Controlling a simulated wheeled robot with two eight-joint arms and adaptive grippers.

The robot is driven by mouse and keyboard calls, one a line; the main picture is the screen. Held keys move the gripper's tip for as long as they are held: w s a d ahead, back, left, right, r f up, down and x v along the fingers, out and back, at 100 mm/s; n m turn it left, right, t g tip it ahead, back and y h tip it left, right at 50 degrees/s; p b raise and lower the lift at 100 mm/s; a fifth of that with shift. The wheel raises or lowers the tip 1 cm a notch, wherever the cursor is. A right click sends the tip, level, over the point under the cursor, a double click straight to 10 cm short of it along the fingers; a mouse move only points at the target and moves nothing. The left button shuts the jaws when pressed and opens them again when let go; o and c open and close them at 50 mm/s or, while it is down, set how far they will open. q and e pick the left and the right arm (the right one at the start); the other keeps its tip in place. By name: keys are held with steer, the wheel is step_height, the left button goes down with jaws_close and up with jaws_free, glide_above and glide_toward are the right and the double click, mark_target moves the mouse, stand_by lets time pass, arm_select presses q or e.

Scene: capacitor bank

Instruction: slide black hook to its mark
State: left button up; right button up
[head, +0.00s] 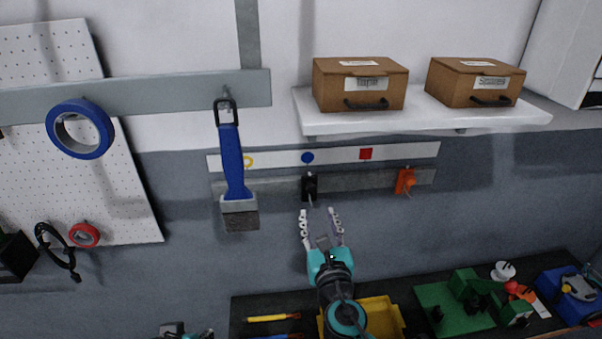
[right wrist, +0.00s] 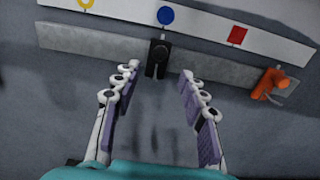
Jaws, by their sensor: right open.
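The black hook (head: 310,186) sits on a grey rail (head: 355,181) on the wall, almost straight below the blue dot (head: 307,158) of a white marked strip. In the right wrist view the black hook (right wrist: 157,58) also shows under the blue dot (right wrist: 165,16). My right gripper (head: 320,214) is open and empty, just below the hook. In the right wrist view its spread fingers (right wrist: 158,75) lie on either side of the hook's lower end, with no visible contact. Part of my left gripper (head: 187,331) shows at the bottom edge; its fingers are not clear.
An orange hook (head: 405,181) is on the same rail, right of the red square (head: 366,154). A blue-handled brush (head: 232,165) hangs left, partly covering the yellow ring (head: 249,161). A shelf (head: 425,118) with two boxes is above. A yellow bin (head: 382,312) is below.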

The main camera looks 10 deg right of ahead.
steer(key=s+d+f+m+g+h+b, duration=0.25)
steer(key=d+f+m+b, duration=0.25)
steer(key=f+m+b, duration=0.35)
steer(key=s+d+f+m+g+h+b, duration=0.25)
steer(key=d+f+m+b, duration=0.35)
steer(key=f+m, duration=0.5)
steer(key=s+a+f+m+g+y+b, duration=0.1)
steer(key=s+f+m+g+b, duration=0.1)
steer(key=s+f+m+b, duration=0.2)
steer(key=s+a+f+m+g+y+b, duration=0.1)
steer(key=f+m+b, duration=0.4)
steer(key=f, duration=0.6)
steer(key=s+a+f+m+g+y+b, duration=0.2)
steer(key=s+f+m+g+y+b, duration=0.1)
steer(key=s+f+m, duration=0.3)
step_height(320, 180, down, 2)
steer(key=shift+s+f+m+b, duration=0.1)
steer(key=shift+s+m+b, duration=0.25)
steer(key=shift+m+b, duration=0.4)
